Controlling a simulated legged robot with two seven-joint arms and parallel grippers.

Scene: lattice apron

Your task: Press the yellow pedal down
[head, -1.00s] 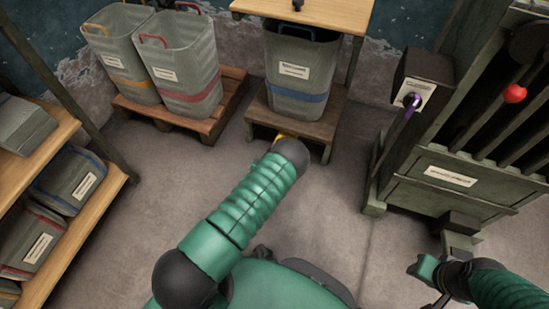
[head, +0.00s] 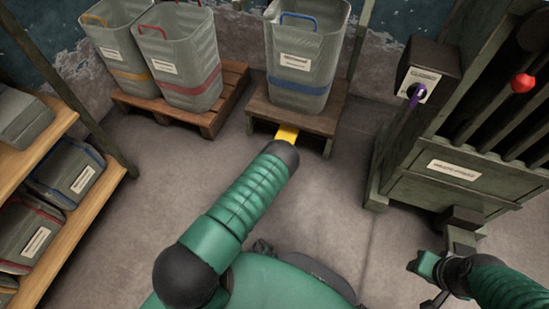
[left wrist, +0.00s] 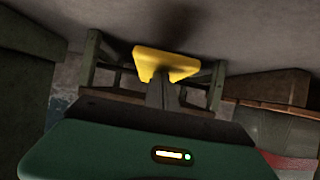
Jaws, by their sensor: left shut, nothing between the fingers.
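The yellow pedal (head: 287,133) sticks out low from the front of the wooden stand (head: 262,106) in the head view. It also shows in the left wrist view (left wrist: 165,64), near the upper middle. My left gripper (left wrist: 160,82) is shut and empty, its dark fingers overlapping the pedal's near edge. I cannot tell whether they touch it. In the head view that gripper is hidden behind my green arm. My right gripper (head: 428,268) is at the lower right, far from the pedal; its jaw opening is unclear.
A grey bin with a blue band (head: 303,60) stands on the stand. Two more bins (head: 180,65) stand on a pallet (head: 180,112) at left. A shelf (head: 60,235) is far left, a dark cabinet (head: 440,195) at right. The floor between is clear.

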